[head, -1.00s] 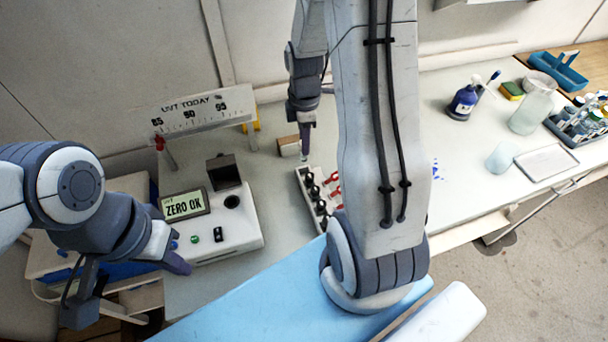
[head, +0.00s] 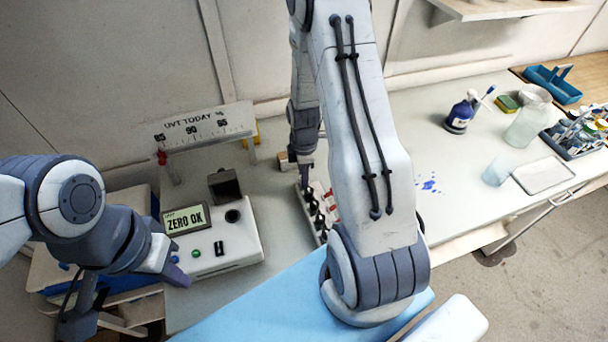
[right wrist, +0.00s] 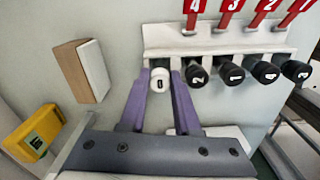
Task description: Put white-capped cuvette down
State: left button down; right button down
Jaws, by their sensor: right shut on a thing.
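The white-capped cuvette (right wrist: 160,80) is between the purple fingers of my right gripper (right wrist: 160,92), which is shut on it. In the right wrist view its cap is in line with the black-capped cuvettes (right wrist: 231,75), at the left end of the white rack (right wrist: 165,36). I cannot tell whether its base touches the rack. In the head view my right gripper (head: 306,184) is at the far end of the rack, partly behind my right arm. My left gripper (head: 178,275) hangs by the reader's left front corner; its jaw opening is not clear.
The reader (head: 225,240) shows ZERO OK. Several red numbered tags (right wrist: 228,14) stand along the rack. A wood-and-white block (right wrist: 82,70) and a yellow box (right wrist: 34,132) lie left of it. A blue bottle (head: 461,113) and a beaker (head: 497,172) stand far right.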

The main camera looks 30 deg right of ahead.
jog(key=c, duration=0.9)
grip_release()
